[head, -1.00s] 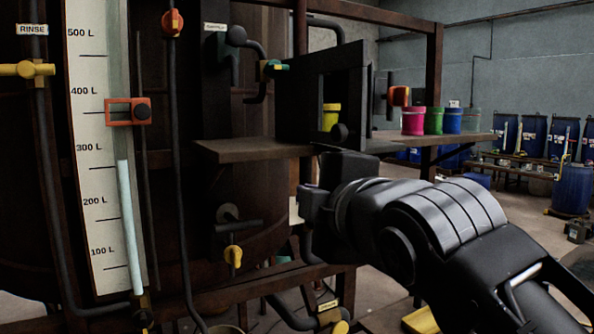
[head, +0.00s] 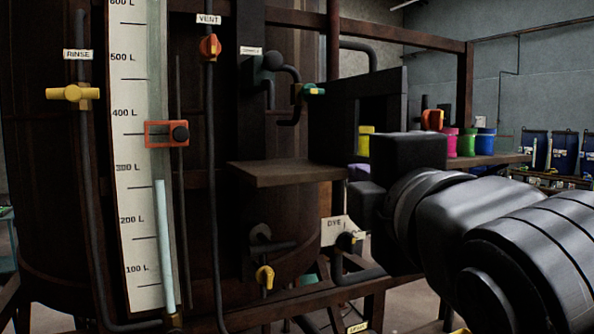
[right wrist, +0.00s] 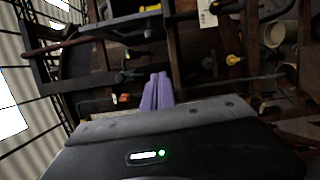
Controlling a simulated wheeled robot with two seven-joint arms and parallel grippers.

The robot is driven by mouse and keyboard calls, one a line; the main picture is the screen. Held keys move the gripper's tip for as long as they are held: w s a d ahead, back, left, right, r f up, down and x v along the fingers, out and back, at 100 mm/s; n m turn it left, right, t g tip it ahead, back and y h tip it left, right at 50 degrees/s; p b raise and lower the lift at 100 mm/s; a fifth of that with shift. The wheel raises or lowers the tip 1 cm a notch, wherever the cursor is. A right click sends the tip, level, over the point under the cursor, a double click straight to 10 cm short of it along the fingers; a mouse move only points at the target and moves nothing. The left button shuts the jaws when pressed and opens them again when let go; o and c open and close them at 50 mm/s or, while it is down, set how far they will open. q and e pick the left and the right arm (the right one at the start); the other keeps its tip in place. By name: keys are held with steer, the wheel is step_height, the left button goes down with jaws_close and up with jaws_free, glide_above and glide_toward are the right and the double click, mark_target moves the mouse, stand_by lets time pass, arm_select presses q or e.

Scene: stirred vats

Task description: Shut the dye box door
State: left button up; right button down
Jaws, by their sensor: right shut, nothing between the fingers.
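The dye box (head: 330,120) is a dark, open-framed box beside the vat, above a brown shelf. A yellow pot shows through its opening. I cannot clearly make out its door or how far it stands open; my right gripper and arm cover the lower right of the box. My right gripper (head: 360,174) is in front of and below the box, right of the shelf's end. In the right wrist view its purple fingers (right wrist: 157,92) are together with nothing between them. Whether it touches the box cannot be told. My left gripper is out of view.
The brown shelf (head: 285,172) juts out left of my gripper. A valve with a yellow handle (head: 265,276) and a DYE label (head: 338,228) are below. Coloured pots (head: 467,142) stand on a bench behind. A level gauge (head: 140,180) is at left.

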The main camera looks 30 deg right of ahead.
steer(key=w+d+p, duration=0.3)
steer(key=w+d, duration=0.3)
steer(key=shift+r+p, duration=0.15)
steer(key=shift+p, duration=0.25)
steer(key=shift+d, duration=0.15)
